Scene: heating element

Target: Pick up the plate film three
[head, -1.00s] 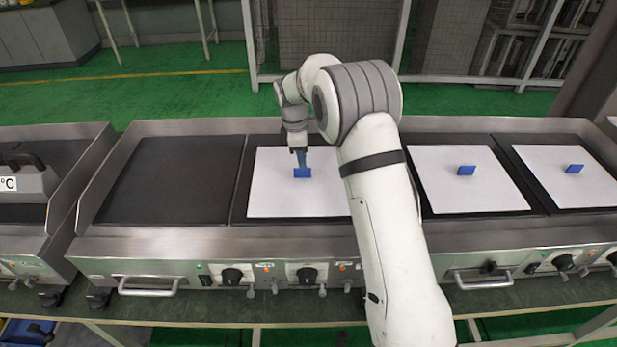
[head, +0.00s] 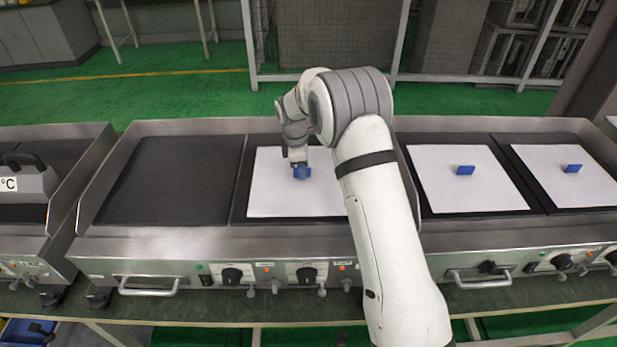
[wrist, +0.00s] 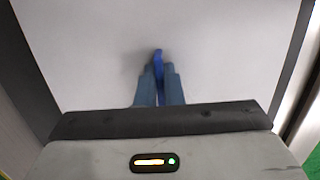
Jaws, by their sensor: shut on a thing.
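A white square plate film (head: 278,197) with a small blue handle (head: 302,174) lies on a dark hotplate, partly hidden by my arm in the head view. My gripper (head: 300,162) is down at this handle. In the wrist view my gripper (wrist: 159,72) has its blue-grey fingers closed on both sides of the blue handle (wrist: 158,57). The white film (wrist: 215,40) fills most of the wrist view and looks flat on the dark plate. Two similar white films with blue handles lie to the right, the nearer film (head: 455,190) and the far right film (head: 570,190).
A bare dark hotplate (head: 172,180) lies left of the held film. The steel front panel (head: 200,247) carries knobs and a bar handle (head: 147,291). Raised steel walls edge the cooker. A separate unit with a grey lid (head: 27,181) stands at the far left.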

